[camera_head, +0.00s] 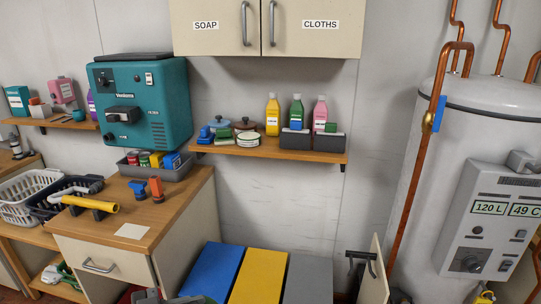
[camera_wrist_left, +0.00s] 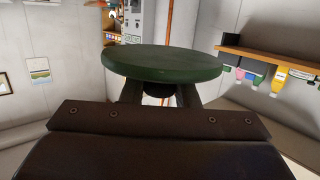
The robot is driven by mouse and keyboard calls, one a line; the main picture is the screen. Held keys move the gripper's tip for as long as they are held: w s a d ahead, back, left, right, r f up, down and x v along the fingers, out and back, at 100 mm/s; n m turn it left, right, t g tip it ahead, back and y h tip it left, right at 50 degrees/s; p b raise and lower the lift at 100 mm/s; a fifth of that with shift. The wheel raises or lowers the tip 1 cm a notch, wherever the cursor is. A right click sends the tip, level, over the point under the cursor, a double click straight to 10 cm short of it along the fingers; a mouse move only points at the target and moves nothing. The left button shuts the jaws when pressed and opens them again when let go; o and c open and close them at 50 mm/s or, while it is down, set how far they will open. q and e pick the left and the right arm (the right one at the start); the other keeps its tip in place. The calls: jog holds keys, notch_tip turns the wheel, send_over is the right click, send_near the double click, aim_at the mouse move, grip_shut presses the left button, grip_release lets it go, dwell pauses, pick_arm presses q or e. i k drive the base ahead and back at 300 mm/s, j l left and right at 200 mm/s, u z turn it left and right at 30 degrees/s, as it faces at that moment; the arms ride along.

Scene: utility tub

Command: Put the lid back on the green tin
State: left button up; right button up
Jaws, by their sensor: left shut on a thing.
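The green lid (camera_wrist_left: 162,62) is a round dark green disc in the left wrist view. My left gripper (camera_wrist_left: 160,92) is shut on its dark knob, with the lid's disc just beyond the fingertips. In the head view only a sliver of green, likely this lid, shows at the bottom edge beside a grey part of my arm. A small dark green tin (camera_head: 225,137) seems to stand on the wall shelf, among other small tins and pots; whether its top is open is too small to tell. My right gripper cannot be made out.
The wall shelf (camera_head: 262,147) also holds a pot with a blue lid (camera_head: 221,122), a white tin (camera_head: 248,139), several bottles and grey bins. A cupboard (camera_head: 266,27) hangs above it. Blue, yellow and grey boxes (camera_head: 258,276) stand below. A water heater (camera_head: 455,145) is at right.

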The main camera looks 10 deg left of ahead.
aim_at(249, 135)
jog(key=j+z, duration=0.15)
jog(key=z, duration=0.25)
jog(key=i+j+z, duration=0.1)
jog(key=z, duration=0.35)
jog(key=j+z, duration=0.2)
jog(key=z, duration=0.2)
jog(key=j+z, duration=0.15)
jog(key=j, duration=0.3)
jog(key=k+j+z, duration=0.15)
jog(key=j, duration=0.3)
jog(key=k+j+z, duration=0.1)
jog(key=j, duration=0.3)
jog(key=k+j+z, duration=0.15)
jog(key=j, duration=0.3)
